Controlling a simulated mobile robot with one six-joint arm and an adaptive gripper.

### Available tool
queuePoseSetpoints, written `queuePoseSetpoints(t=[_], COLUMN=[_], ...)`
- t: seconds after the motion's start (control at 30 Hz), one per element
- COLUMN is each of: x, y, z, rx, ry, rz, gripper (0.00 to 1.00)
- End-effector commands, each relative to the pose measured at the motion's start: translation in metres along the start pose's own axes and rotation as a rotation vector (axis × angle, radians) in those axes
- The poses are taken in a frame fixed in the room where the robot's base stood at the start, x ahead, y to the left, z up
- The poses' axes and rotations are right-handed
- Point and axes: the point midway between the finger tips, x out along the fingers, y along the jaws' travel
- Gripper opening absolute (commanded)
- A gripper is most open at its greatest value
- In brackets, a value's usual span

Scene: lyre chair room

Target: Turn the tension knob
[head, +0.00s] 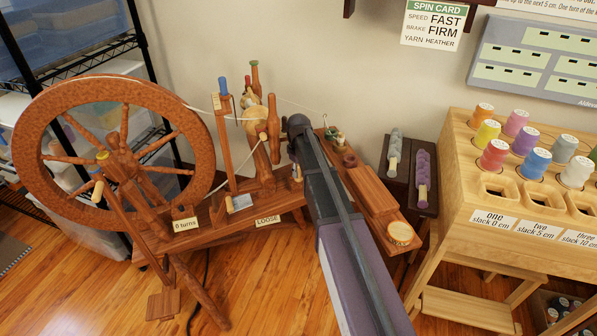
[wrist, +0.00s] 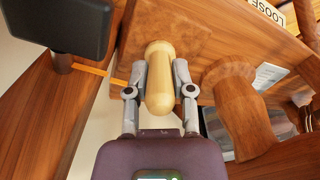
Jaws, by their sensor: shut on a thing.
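The tension knob (wrist: 159,85) is a pale, rounded wooden peg on the end of a brown wooden beam in the wrist view. My gripper (wrist: 160,78) is shut on it, with one grey finger on each side. In the head view my own arm hides the grip and the knob. The spinning wheel (head: 27,130) stands at the left, its large wheel upright. A card reading LOOSE (head: 268,221) is on the front edge of its bench, left of my arm.
A wooden plank with a round pale disc (head: 400,233) lies close to the right of my arm. Two yarn bobbins (head: 394,150) lie on dark stands beyond it. A wooden rack (head: 540,240) with colored spools fills the right. A SPIN CARD (head: 434,24) reads FAST, FIRM, HEATHER.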

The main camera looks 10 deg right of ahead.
Motion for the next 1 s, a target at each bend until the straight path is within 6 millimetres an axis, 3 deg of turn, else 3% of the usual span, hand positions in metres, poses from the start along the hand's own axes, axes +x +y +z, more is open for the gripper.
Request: queuePoseSetpoints(t=[1.0], x=[0.0004], y=[-0.0005], z=[0.0005], rx=[0.501], ry=[-0.001], rz=[-0.001], gripper=[0.0])
